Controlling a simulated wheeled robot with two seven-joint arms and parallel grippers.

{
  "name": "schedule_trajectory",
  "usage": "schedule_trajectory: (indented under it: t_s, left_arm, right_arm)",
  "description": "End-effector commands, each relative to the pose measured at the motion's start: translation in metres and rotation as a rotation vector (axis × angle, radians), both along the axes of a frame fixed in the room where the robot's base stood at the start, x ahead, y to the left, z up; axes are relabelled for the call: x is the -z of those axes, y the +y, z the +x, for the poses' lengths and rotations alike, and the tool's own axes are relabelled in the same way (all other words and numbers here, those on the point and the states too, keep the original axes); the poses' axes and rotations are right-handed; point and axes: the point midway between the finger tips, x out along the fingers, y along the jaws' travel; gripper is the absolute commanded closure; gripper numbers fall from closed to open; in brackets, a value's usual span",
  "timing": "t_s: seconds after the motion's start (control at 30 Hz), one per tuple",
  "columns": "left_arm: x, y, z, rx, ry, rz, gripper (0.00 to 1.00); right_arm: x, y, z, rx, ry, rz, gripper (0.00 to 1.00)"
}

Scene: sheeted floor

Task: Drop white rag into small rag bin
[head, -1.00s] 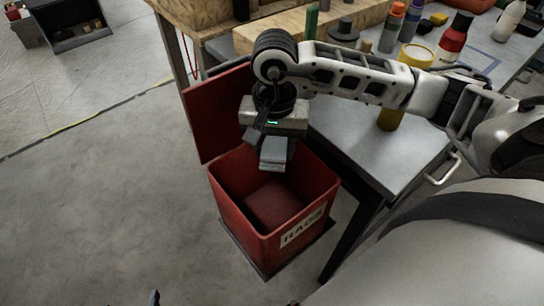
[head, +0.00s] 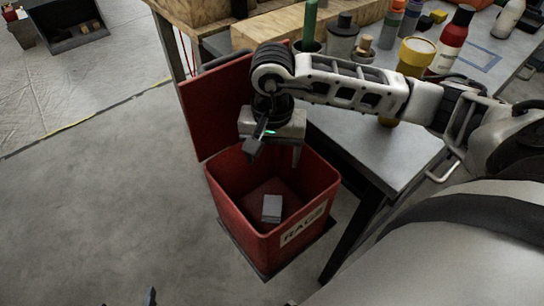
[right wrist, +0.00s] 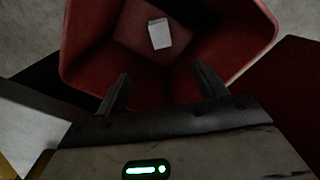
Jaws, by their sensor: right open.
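The white rag (head: 271,208), a small folded pale block, is inside the red rag bin (head: 222,196), low down near its floor. The bin's lid is open and its front label reads RAGS. The rag also shows in the right wrist view (right wrist: 159,33), beyond the fingertips and apart from them. My right gripper (head: 274,153) is over the bin's mouth, pointing down, open and empty; its two spread fingers show in the right wrist view (right wrist: 161,75). Only small dark tips of what seems my left gripper (head: 150,297) show at the bottom edge.
A grey-topped workbench (head: 375,155) stands right of the bin, with a yellow container (head: 415,55), a red bottle (head: 457,40) and other bottles on it. A dark open tray (head: 78,35) lies on the floor far left. The floor left of the bin is clear.

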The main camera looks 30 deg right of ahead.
Motion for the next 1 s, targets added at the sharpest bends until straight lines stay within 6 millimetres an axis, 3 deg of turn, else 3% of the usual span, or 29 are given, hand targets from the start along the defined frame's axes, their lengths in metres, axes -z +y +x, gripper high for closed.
schedule_trajectory:
  t_s: [0.17,0.7,1.0]
  left_arm:
    - [0.0,0.0,0.0,-0.001,0.0,0.001,0.22]
    - [-0.004,0.0,0.0,0.0,0.0,0.003,0.22]
    - [-0.003,0.001,-0.001,0.002,0.007,0.014,0.22]
  right_arm:
    - [-0.02,0.0,0.002,0.0,-0.007,0.001,0.3]
    - [-0.141,0.0,0.001,-0.001,-0.006,-0.001,0.3]
    - [-0.159,0.0,0.0,0.001,-0.001,-0.001,0.3]
